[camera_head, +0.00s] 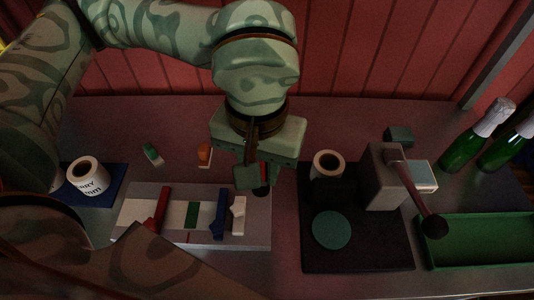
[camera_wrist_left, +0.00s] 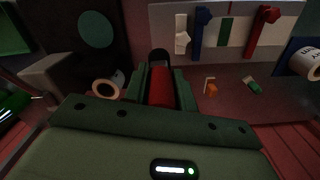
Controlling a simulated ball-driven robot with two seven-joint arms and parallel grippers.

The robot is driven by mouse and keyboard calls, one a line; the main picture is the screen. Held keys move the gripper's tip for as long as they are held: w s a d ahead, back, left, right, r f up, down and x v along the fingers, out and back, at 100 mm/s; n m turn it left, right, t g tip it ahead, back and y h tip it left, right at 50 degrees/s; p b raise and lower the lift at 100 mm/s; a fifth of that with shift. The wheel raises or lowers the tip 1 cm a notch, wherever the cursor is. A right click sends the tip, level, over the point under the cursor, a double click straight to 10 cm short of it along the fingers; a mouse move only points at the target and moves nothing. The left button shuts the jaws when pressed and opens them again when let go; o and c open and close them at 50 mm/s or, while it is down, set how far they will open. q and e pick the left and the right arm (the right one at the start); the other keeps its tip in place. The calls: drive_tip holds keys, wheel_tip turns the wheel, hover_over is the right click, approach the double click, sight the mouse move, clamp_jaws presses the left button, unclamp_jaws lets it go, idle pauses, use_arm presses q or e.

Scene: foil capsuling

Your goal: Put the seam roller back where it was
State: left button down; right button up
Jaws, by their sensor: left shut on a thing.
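My left gripper (camera_head: 252,178) is shut on a tool with a red handle (camera_wrist_left: 160,88) and a dark rounded end (camera_wrist_left: 159,56); I take this to be the seam roller. In the head view its dark end (camera_head: 262,191) hangs at the right end of the grey tool tray (camera_head: 258,236); I cannot tell whether they touch. The tray holds a red tool (camera_head: 158,208), a green patch (camera_head: 191,215), a blue tool (camera_head: 219,213) and a white piece (camera_head: 238,215). The tray (camera_wrist_left: 270,46) also shows in the wrist view. My right gripper is not in view.
A black base (camera_head: 308,255) with a green disc (camera_head: 331,229) and a grey lever device (camera_head: 383,180) stands right. Beyond are a green tray (camera_head: 480,240) and green bottles (camera_head: 462,150). A labelled roll (camera_head: 88,178) sits left. Small green (camera_head: 152,153) and orange (camera_head: 204,153) items lie behind.

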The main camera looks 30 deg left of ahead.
use_arm(q)
drive_tip(key=w+a+f+b, duration=0.1)
drive_tip(key=w+a+f, duration=0.1)
drive_tip(key=w+f, duration=0.2)
drive_tip(key=w+a+f+b, duration=0.1)
drive_tip(key=w+a+f, duration=0.1)
drive_tip(key=w+f, duration=0.2)
drive_tip(key=w+a+f+b, duration=0.1)
drive_tip(key=w+a+f, duration=0.1)
drive_tip(key=w+f, duration=0.2)
drive_tip(key=shift+w+a+f, duration=0.2)
drive_tip(key=shift+a+f, duration=0.1)
drive_tip(key=shift+f, duration=0.25)
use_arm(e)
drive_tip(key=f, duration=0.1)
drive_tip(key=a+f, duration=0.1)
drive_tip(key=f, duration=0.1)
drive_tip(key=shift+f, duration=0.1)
use_arm(q)
drive_tip(key=shift+s+f, duration=0.1)
drive_tip(key=c, duration=1.1)
unclamp_jaws()
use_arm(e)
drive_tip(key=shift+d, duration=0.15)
